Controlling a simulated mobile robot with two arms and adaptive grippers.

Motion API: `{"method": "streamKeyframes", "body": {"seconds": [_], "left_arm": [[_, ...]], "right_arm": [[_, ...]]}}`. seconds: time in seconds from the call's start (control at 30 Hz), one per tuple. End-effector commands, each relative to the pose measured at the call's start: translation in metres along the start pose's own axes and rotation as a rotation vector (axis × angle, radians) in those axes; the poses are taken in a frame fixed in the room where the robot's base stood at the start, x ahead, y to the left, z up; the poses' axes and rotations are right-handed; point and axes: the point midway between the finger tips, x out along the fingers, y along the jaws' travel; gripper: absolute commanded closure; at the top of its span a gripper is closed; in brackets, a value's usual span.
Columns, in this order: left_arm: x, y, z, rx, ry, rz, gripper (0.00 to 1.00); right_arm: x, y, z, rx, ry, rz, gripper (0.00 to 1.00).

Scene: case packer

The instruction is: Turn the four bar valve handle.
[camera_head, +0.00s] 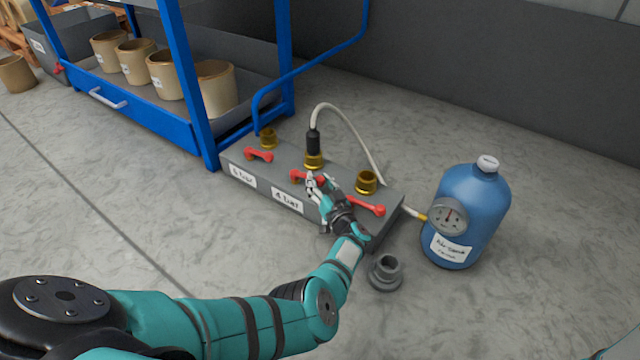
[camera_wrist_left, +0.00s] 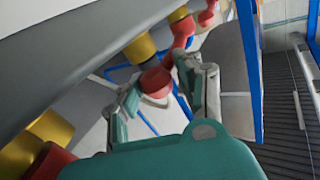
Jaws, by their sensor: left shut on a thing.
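A grey valve block (camera_head: 240,164) lies on the floor with a "6 bar" label at its left and a "4 bar" label (camera_head: 287,200) at its middle. The red four bar handle (camera_head: 299,175) sits above that label, below a brass fitting (camera_head: 313,160) with a hose plugged in. My left gripper (camera_head: 314,184) is shut on the four bar handle; its fingers partly cover it. In the left wrist view the fingers lie on both sides of the handle's red knob (camera_wrist_left: 156,80). My right gripper is not in view.
Another red handle (camera_head: 258,155) is at the block's left and one (camera_head: 366,205) at its right, near my wrist. A blue air tank (camera_head: 470,205) with a gauge stands right. A grey round fitting (camera_head: 385,272) lies in front. A blue rack (camera_head: 150,128) with several pots stands behind left.

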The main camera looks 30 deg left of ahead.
Motion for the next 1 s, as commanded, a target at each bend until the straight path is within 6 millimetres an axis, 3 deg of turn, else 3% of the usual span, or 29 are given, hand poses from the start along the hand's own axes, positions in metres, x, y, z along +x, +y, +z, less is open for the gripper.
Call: {"method": "streamKeyframes", "body": {"seconds": [0.33,0.37,0.5,1.0], "left_arm": [[0.0062,0.0019,-0.0065,-0.01,0.006,0.007,1.0],[0.0062,0.0019,-0.0066,-0.01,0.006,0.007,0.64],[0.0056,0.0021,-0.0067,-0.009,0.006,0.007,0.45],[0.0026,0.001,-0.0041,-0.004,0.004,0.02,0.45]], "right_arm": [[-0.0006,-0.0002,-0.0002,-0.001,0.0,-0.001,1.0],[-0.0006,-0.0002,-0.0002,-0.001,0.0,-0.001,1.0],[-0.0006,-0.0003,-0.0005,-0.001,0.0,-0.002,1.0],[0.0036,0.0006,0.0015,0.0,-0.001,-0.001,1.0]]}}
